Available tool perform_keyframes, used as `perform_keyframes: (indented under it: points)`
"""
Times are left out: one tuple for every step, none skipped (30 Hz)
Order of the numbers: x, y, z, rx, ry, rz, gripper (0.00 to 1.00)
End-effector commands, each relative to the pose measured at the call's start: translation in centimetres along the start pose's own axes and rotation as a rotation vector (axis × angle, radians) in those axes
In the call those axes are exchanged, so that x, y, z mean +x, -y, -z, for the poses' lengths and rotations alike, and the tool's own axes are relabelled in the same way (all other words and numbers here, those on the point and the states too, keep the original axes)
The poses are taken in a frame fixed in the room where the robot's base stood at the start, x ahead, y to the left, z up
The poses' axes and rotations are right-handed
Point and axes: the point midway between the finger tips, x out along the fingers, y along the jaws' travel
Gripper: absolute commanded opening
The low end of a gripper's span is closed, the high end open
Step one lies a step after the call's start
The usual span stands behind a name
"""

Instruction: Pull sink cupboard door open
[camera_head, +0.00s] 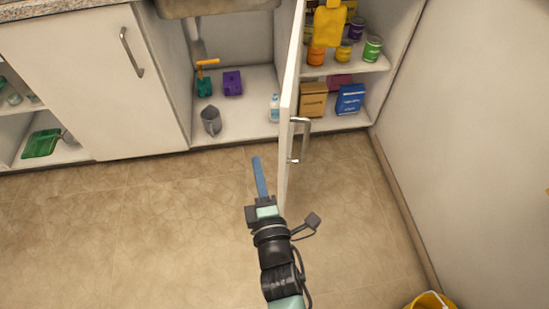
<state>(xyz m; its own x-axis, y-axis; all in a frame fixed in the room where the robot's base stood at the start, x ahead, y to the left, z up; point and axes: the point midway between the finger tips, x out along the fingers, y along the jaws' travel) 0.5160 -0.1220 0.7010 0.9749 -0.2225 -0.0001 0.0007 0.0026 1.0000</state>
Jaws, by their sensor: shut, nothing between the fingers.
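The sink cupboard stands open under the sink (205,5), and its inside (245,90) shows. A white door (287,110) between this compartment and the shelves on the right stands swung out into the room, seen nearly edge-on. Its metal bar handle (303,142) is on the door's right face. My gripper (257,160) is shut and empty, its blue fingers together over the floor. It is left of the door, on the side without the handle, apart from the handle. Whether it touches the door cannot be told.
A grey jug (211,120), a purple box (232,83) and a bottle (274,107) stand inside the sink compartment. Shelves with jars and boxes (313,99) are on the right. A closed door (85,80) is on the left. A yellow bucket (430,301) stands lower right. Floor on the left is clear.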

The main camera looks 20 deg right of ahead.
Motion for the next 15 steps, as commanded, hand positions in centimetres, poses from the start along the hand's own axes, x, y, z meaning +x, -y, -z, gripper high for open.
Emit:
perform_keyframes:
  points:
    - [1.1,-0.1,0.2,0.002,-0.003,-0.003,0.00]
    - [1.7,-0.2,0.1,0.001,-0.002,-0.003,0.00]
    - [2.4,-0.2,0.2,0.001,-0.004,-0.002,0.00]
    - [3.0,-0.2,0.1,0.002,-0.003,-0.003,0.00]
    - [3.5,-0.2,0.2,0.003,-0.004,-0.002,0.00]
    - [3.5,-0.2,-0.1,0.003,-0.002,0.002,0.00]
    - [3.3,-0.2,-0.3,0.001,-0.002,0.004,0.00]
    - [3.1,-0.2,-0.6,0.001,-0.003,0.003,0.00]
    - [3.0,-0.2,-0.9,0.001,-0.002,0.002,0.00]
    - [2.9,-0.2,-1.1,0.002,-0.002,0.003,0.00]
    - [2.8,-0.2,-1.4,0.001,-0.002,0.003,0.00]
    - [2.7,-0.2,-1.6,0.001,-0.003,0.002,0.00]
    - [2.7,-0.2,-1.8,0.002,-0.004,0.002,0.00]
    - [2.5,-0.1,-2.2,0.001,-0.002,0.002,0.00]
    - [2.5,-0.1,-2.4,0.002,-0.002,0.002,0.00]
